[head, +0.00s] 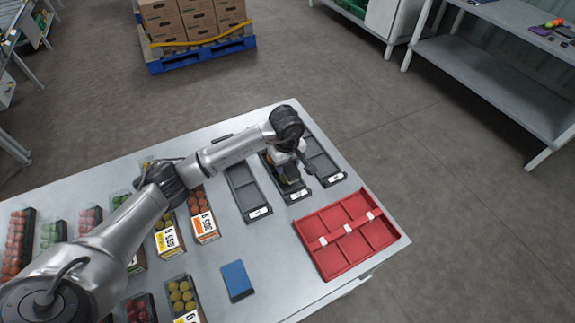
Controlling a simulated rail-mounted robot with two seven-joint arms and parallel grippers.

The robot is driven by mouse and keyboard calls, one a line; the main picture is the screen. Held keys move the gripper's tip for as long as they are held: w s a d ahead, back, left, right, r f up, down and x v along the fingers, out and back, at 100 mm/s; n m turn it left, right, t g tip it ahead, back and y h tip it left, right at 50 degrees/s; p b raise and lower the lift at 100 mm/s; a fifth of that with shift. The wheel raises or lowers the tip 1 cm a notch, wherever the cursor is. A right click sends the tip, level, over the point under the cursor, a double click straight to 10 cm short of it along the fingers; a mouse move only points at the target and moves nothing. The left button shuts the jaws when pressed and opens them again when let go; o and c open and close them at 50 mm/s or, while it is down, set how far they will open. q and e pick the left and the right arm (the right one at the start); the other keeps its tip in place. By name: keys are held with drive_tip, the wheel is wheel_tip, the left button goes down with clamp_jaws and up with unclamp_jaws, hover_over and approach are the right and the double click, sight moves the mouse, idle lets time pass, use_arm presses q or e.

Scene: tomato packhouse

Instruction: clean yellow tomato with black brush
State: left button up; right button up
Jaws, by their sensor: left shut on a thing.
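My left gripper (290,182) points down over the middle dark grey tray (299,195) near the table's far right. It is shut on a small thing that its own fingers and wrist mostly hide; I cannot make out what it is. A little yellow shows near the fingers. Yellow tomatoes lie in a punnet (171,281) at the table's front and in a labelled box (177,226) further back. I cannot pick out a black brush. My right gripper is not in view.
A red divided tray (335,258) lies at the right edge of the table (221,258). A blue cloth or sponge (237,280) lies in front. Dark grey trays (237,172) (328,163) flank the gripper. Punnets of red and green produce fill the left side.

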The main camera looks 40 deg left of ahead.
use_arm(q)
drive_tip(key=shift+w+a, duration=0.25)
drive_tip(key=shift+a, duration=0.45)
drive_tip(key=shift+s+d, duration=0.3)
drive_tip(key=shift+d, duration=0.5)
drive_tip(key=shift+s+d+p, duration=0.25)
drive_tip(key=shift+d, duration=0.35)
drive_tip(key=shift+s+d+p, duration=0.25)
drive_tip(key=shift+d, duration=0.35)
drive_tip(key=shift+a, duration=0.15)
drive_tip(key=shift+w+a+b, duration=0.2)
drive_tip(key=shift+a+b, duration=0.1)
drive_tip(key=shift+w+a+b, duration=0.35)
drive_tip(key=shift+a, duration=0.45)
drive_tip(key=shift+w+a+b, duration=0.3)
drive_tip(key=shift+a+b, duration=0.05)
drive_tip(key=shift+a, duration=0.45)
drive_tip(key=shift+s+d, duration=0.1)
drive_tip(key=shift+d, duration=0.05)
